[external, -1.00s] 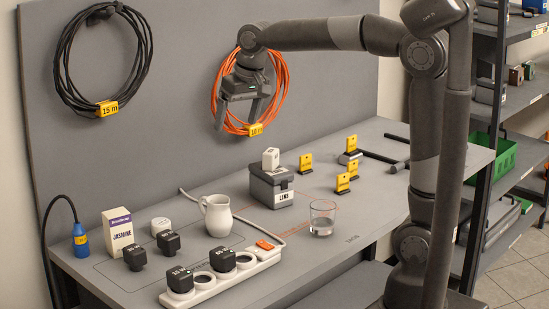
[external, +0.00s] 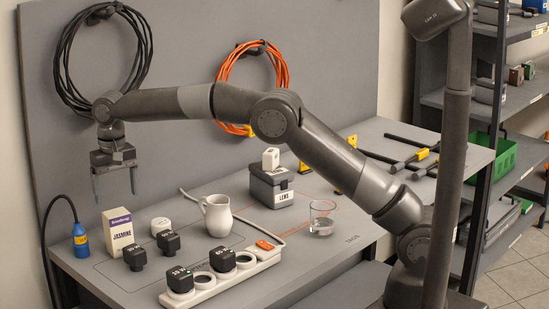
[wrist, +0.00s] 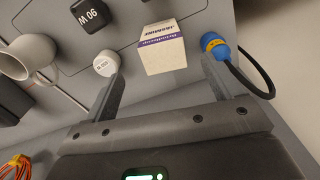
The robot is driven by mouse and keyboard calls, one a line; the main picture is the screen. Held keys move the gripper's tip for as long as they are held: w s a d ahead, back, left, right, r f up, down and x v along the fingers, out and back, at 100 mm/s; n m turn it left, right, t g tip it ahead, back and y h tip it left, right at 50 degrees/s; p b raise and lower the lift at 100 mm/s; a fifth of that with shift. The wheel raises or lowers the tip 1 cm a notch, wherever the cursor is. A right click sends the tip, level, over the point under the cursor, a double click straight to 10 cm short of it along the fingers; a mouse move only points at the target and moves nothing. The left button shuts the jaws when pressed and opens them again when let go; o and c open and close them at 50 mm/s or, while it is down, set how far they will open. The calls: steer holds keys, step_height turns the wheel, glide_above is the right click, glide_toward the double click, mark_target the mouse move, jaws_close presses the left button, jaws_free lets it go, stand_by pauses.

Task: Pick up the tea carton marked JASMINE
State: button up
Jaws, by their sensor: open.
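The tea carton marked JASMINE (external: 119,232) is a white box with a purple band, upright at the left end of the grey bench. In the wrist view the carton (wrist: 164,50) shows between and beyond my two fingers. My gripper (external: 114,196) is open and empty, fingers pointing down, above and close to the carton. Its fingers also show in the wrist view (wrist: 164,80), apart from the carton.
A blue plug (external: 80,236) with a black cable stands left of the carton. A white round tub (external: 160,226), black blocks (external: 134,257), a white jug (external: 217,215) and a power strip (external: 222,281) stand to the right. The upright back panel (external: 185,160) is behind.

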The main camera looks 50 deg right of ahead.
mark_target(116, 214)
steer(key=shift+a+f, duration=0.4)
steer(key=shift+f, duration=0.4)
step_height(116, 214, down, 5)
steer(key=shift+w+r, duration=0.1)
steer(key=shift+r, duration=0.1)
steer(key=f, duration=0.5)
steer(key=shift+w+d+f, duration=0.3)
steer(key=shift+w+d, duration=0.05)
steer(key=shift+w, duration=0.05)
steer(key=c, duration=1.1)
